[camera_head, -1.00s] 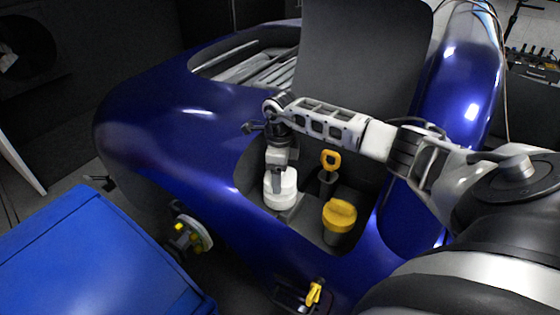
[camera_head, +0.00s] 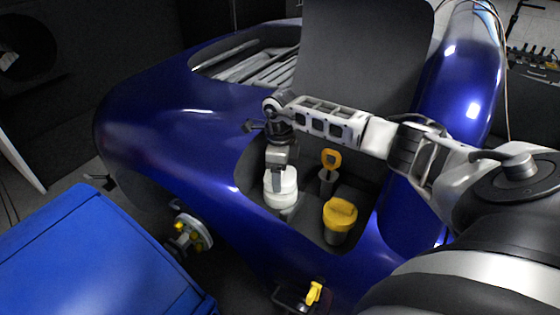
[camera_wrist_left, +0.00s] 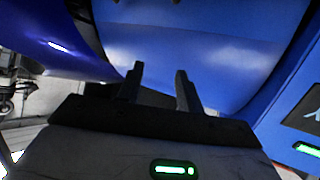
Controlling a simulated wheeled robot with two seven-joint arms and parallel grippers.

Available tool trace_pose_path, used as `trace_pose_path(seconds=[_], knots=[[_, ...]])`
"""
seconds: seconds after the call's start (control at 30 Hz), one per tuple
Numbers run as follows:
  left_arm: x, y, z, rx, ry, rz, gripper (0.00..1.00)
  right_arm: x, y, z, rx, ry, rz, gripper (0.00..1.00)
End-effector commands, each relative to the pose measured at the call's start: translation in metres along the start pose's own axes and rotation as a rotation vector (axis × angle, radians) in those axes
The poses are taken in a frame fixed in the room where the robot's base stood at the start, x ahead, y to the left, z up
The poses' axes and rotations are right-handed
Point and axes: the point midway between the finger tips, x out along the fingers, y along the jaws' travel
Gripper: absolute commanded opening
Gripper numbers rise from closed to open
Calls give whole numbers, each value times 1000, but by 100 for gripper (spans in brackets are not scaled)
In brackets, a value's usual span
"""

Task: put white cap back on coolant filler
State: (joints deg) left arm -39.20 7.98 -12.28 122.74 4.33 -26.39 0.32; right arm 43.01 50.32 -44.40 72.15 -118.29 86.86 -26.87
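The white cap (camera_head: 280,194) is in the open engine bay of the blue car, at its left side. My right gripper (camera_head: 279,180) comes down on the cap from above, and its fingers appear closed on it. The cap hides most of the coolant filler below it, so I cannot tell whether they touch. My left gripper (camera_wrist_left: 158,84) shows in the left wrist view with two dark fingers apart and nothing between them. I cannot make it out in the head view.
The blue car body (camera_head: 180,130) surrounds the bay. A dark raised panel (camera_head: 365,50) stands behind it. A blue box (camera_head: 85,255) is at lower left.

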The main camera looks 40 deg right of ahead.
Motion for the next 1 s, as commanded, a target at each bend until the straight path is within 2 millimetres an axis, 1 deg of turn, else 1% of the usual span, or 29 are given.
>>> trace_pose_path(seconds=[0.63, 0.67, 1.0], knots=[[6, -1, 9, 0, -2, 1, 36, 13, 0, 0, 0, -1, 0, 47], [5, -1, 8, 0, -2, 1, 36, 12, 0, 0, 0, -1, 0, 79], [5, -1, 8, -1, -2, 2, 36, 12, 0, 0, -1, 0, 0, 79]])
